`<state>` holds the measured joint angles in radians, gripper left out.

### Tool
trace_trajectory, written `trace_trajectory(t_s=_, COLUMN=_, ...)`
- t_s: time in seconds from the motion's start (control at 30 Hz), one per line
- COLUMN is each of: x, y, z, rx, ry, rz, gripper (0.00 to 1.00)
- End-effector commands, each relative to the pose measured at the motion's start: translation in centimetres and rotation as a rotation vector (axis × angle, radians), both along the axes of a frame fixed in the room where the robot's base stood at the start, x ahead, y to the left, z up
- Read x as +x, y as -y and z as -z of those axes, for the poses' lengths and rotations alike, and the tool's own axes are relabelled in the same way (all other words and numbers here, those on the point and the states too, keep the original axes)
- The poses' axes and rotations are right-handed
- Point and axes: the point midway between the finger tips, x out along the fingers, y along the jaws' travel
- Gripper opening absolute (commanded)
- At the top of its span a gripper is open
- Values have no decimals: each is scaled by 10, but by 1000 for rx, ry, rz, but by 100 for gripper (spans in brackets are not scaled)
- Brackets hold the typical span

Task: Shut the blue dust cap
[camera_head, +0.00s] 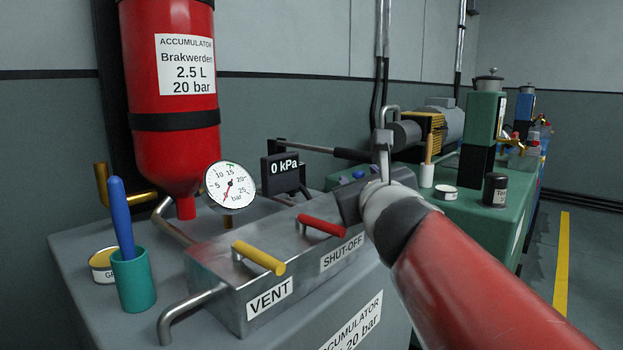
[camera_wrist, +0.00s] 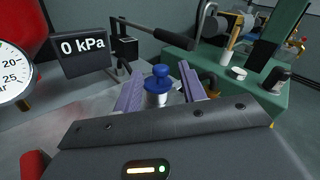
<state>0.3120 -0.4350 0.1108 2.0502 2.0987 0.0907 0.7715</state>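The blue dust cap (camera_wrist: 158,78) shows in the wrist view as a round blue knob above a silver cylindrical fitting (camera_wrist: 158,99). My gripper (camera_wrist: 160,64) is open, with one purple-grey finger on each side of the cap. Gaps show between the fingers and the cap, so it does not look gripped. My wrist hides most of the fitting there. I cannot tell how the cap is seated.
The valve block (camera_head: 217,273) carries a yellow lever (camera_head: 258,257) and a red lever (camera_head: 321,227). A dial gauge (camera_head: 231,187) and a 0 kPa display (camera_head: 283,171) stand behind it. A red accumulator (camera_head: 170,150) and a teal cup (camera_head: 133,280) are left. A green bench (camera_head: 455,212) is right.

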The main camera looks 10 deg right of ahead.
Motion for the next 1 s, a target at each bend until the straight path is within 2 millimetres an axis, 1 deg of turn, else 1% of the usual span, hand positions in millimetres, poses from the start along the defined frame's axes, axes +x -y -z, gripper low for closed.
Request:
trace_trajectory(t_s=0.27, x=0, y=0, z=-2, rx=0, ry=1, rz=1, gripper=41)
trace_trajectory(t_s=0.37, x=0, y=0, z=-8, rx=0, ry=2, rz=-2, gripper=41)
trace_trajectory(t_s=0.47, x=0, y=-1, z=-23, rx=0, ry=2, rz=-4, gripper=41)
trace_trajectory(t_s=0.7, x=0, y=-2, z=-75, rx=0, ry=2, rz=-5, gripper=41)
trace_trajectory(t_s=1.0, x=0, y=-2, z=-135, rx=1, ry=2, rz=-5, gripper=41)
